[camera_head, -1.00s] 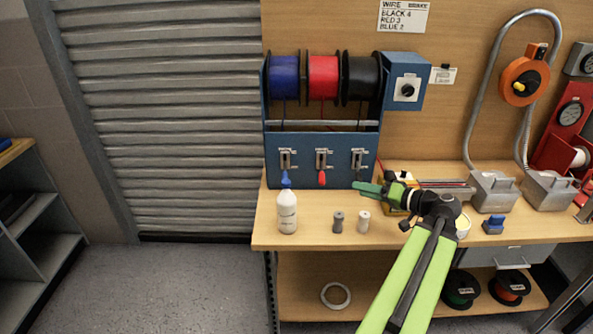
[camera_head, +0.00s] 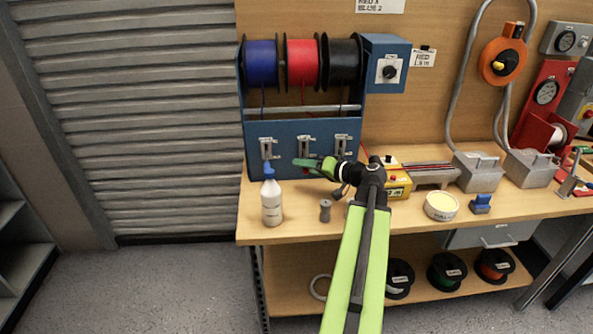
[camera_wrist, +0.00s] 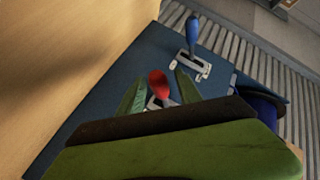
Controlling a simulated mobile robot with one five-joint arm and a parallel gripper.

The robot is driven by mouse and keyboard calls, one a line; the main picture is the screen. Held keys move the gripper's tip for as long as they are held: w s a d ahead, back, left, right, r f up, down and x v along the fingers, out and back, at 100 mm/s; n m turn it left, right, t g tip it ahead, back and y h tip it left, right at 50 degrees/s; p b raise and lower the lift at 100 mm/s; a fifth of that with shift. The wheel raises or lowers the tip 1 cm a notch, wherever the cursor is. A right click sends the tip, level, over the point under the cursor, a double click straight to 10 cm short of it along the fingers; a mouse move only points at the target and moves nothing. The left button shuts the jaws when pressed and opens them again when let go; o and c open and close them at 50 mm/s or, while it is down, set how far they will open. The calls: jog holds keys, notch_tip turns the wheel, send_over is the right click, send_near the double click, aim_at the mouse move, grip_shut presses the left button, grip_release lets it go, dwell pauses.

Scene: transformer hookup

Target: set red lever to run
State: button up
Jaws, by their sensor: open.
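The red lever (camera_wrist: 158,84) shows in the wrist view between the two green fingers of my open gripper (camera_head: 303,163). I cannot tell whether the fingers touch it. In the head view its slotted plate (camera_head: 305,145) sits in the middle of the blue panel (camera_head: 290,129), and my gripper hides its handle. The blue lever (camera_wrist: 193,35) is beyond the fingers in the wrist view. In the head view the blue lever hangs down above the white bottle. The third lever's plate (camera_head: 342,145) is just right of my gripper. The run marking is not readable.
A white bottle with a blue cap (camera_head: 271,202) stands just below left of my gripper. A grey cylinder (camera_head: 325,210) stands on the bench (camera_head: 295,229). A yellow box (camera_head: 397,185) is behind my arm. Blue, red and black spools (camera_head: 303,63) hang above the panel.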

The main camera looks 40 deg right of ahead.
jog(key=shift+x, duration=1.5)
grip_shut()
jog(key=shift+a, duration=0.1)
